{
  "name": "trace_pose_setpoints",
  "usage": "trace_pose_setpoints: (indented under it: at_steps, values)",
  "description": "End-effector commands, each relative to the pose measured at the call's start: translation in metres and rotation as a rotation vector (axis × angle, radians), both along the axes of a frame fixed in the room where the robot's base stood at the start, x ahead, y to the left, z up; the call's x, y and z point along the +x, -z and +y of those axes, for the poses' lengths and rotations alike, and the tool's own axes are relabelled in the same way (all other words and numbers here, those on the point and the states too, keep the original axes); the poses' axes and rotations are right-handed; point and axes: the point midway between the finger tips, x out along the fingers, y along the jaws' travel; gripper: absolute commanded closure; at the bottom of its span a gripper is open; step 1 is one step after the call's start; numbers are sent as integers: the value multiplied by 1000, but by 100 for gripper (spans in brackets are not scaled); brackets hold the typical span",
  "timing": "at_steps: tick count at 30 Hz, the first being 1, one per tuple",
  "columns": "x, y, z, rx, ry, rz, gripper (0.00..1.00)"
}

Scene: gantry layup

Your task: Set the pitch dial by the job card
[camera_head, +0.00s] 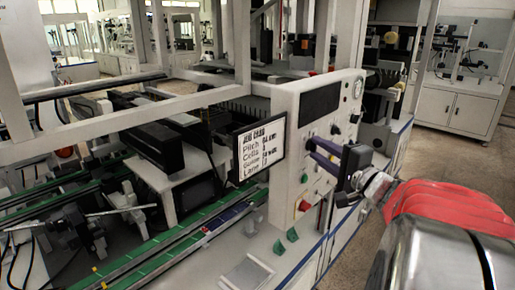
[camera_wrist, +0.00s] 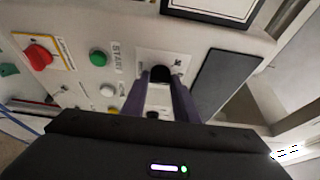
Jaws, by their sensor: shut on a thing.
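The job card (camera_head: 258,150) is a white card in a dark frame on the left side of the control panel. It lists Pitch, Cells, Gauge and Lane, but the values are too small to read surely. The pitch dial (camera_wrist: 160,73) is a dark knob on a pale plate in the wrist view. The purple fingers of my gripper (camera_wrist: 159,84) lie on either side of it, shut on it. In the head view, my gripper (camera_head: 317,150) reaches the panel face from the right, and its fingers hide the dial. The dial's pointer and scale cannot be read.
A green START button (camera_wrist: 97,57) is close left of my fingers. Green rails (camera_head: 150,245) run left of the panel.

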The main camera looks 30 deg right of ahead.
Motion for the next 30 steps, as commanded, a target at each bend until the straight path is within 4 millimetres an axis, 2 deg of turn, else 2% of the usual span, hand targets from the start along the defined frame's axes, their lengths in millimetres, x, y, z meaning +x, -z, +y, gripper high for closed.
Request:
trace_pose_setpoints:
  at_steps: [5, 17, 30]
  values:
    - [0, 2, 0, 2, 0, 3, 96]
    - [0, 2, 0, 41, 0, 18, 96]
    - [0, 0, -1, 249, 2, 95, 96]
